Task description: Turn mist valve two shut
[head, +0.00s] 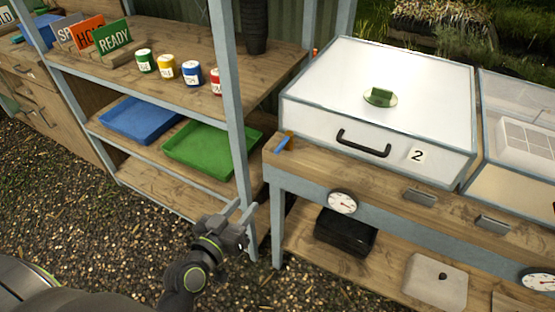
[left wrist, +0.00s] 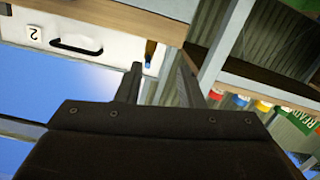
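A small valve with a blue lever and a brass body (head: 285,141) sits at the left front corner of the bench, just left of the white box marked 2 (head: 315,104). No number shows on the valve itself. The valve also shows in the left wrist view (left wrist: 150,52), beyond and between my fingertips. My left gripper (head: 236,212) is open and empty, in front of the shelf post, lower and to the left of the valve, apart from it. In the left wrist view its two fingers (left wrist: 160,75) stand apart. My right gripper is not in view.
The grey shelf post (head: 233,110) stands close beside my left gripper. The shelf holds labelled tins (head: 167,70), a blue tray (head: 145,119) and a green tray (head: 205,150). A round gauge (head: 342,202) is on the bench front. A black box (head: 345,232) sits below.

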